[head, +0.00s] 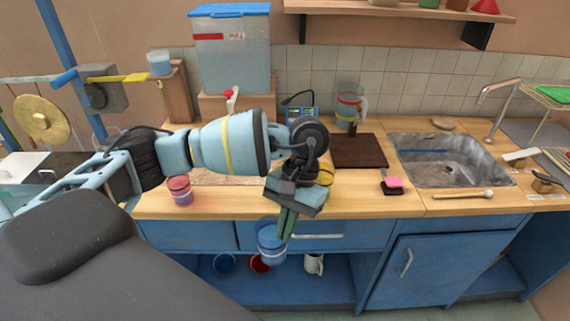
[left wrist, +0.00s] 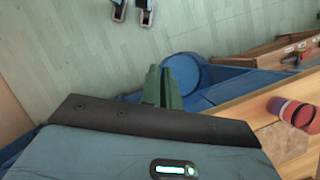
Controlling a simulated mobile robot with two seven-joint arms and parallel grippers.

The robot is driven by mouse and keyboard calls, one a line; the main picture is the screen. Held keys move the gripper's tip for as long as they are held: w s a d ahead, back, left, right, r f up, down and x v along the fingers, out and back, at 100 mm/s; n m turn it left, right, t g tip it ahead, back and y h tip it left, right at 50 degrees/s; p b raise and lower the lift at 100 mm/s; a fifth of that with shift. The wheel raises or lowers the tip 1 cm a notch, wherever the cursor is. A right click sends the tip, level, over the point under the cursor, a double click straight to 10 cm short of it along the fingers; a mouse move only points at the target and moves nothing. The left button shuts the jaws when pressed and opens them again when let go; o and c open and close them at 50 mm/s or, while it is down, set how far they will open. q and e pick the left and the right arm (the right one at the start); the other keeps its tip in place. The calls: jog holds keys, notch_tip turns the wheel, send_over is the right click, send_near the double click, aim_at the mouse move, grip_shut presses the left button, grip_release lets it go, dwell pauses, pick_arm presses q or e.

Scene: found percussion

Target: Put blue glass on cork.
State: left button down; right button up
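The blue glass (head: 271,245) hangs in front of the counter's drawers, below the worktop edge. My left gripper (head: 287,222) points down, with its green fingers shut on the glass. In the left wrist view the round blue glass (left wrist: 196,72) shows just beyond the green fingers (left wrist: 167,88). The cork (head: 228,179) looks like a tan mat lying on the worktop, partly hidden behind my left arm; a tan piece of it shows in the left wrist view (left wrist: 284,142). My right gripper (left wrist: 131,11) appears as two separated dark fingers at that view's top edge, apparently empty.
A red and purple cup (head: 180,191) stands left of the cork. A yellow item (head: 325,174) is partly hidden behind my gripper. A dark board (head: 359,151), a pink-topped sponge (head: 393,184) and the sink (head: 450,160) lie to the right. Cups and a white mug (head: 313,264) sit on the lower shelf.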

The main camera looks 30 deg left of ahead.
pick_arm(q)
jog(key=shift+s+a, duration=0.1)
jog(key=shift+a, duration=0.15)
pick_arm(e)
jog(key=shift+s+a, duration=0.15)
jog(key=shift+a, duration=0.15)
